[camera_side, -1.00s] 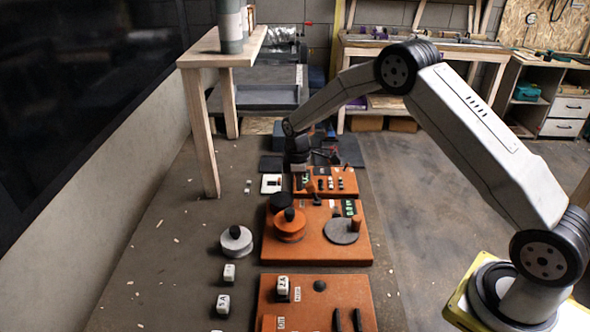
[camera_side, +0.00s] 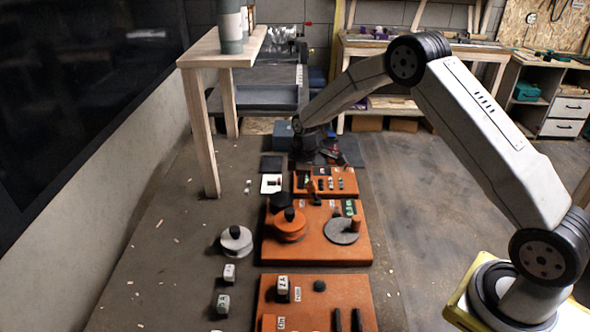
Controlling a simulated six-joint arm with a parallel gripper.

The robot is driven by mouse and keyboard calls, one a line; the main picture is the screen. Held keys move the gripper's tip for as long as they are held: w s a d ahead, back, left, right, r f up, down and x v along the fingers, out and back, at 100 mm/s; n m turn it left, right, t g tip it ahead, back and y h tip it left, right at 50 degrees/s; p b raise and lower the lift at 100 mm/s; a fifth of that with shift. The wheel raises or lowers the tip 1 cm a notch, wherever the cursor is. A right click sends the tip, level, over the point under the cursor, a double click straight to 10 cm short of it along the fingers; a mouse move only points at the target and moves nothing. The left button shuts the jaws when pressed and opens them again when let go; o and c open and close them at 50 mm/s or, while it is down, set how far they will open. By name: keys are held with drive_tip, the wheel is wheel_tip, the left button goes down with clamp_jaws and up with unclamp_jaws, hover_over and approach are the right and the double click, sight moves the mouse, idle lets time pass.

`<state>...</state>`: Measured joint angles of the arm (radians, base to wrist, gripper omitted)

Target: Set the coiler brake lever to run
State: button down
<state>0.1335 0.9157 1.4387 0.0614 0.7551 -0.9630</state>
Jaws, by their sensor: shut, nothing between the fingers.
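My gripper (camera_side: 306,171) is at the far end of the work area, behind and above the back edge of the far orange panel (camera_side: 343,192). It points down, and its small dark fingers are hard to make out; they look shut with nothing held. The far panel carries several small dark and pale levers and switches (camera_side: 331,184). A dark lever (camera_side: 315,199) stands at this panel's front edge, tilted. Which lever is the coiler brake lever cannot be told, as the labels are too small to read.
The middle orange panel (camera_side: 345,252) bears an orange disc (camera_side: 288,230) and a grey disc with a peg (camera_side: 341,232). A nearer orange panel (camera_side: 345,292) holds a white block and dark parts. White blocks and a white knobbed disc (camera_side: 236,240) lie left. A wooden table (camera_side: 205,130) stands behind left.

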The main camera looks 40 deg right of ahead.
sight(315, 184)
drive_tip(key=shift+s+d+r, duration=0.1)
drive_tip(key=shift+s+d, duration=0.05)
drive_tip(key=shift+d, duration=0.05)
drive_tip(key=shift+s+d+r+t+y, duration=0.2)
drive_tip(key=shift+s+d+t+y, duration=0.2)
drive_tip(key=shift+t+y, duration=0.25)
drive_tip(key=shift+s+d+r+t+y, duration=0.2)
drive_tip(key=shift+s+d+t+y, duration=0.15)
drive_tip(key=shift+t+y, duration=0.3)
drive_tip(key=shift+s+d+r, duration=0.1)
drive_tip(key=shift+s+d, duration=0.6)
drive_tip(key=shift+a, duration=0.1)
drive_tip(key=shift+r, duration=0.2)
drive_tip(key=shift+r, duration=0.6)
drive_tip(key=shift+w+a, duration=0.1)
drive_tip(key=shift+w, duration=0.05)
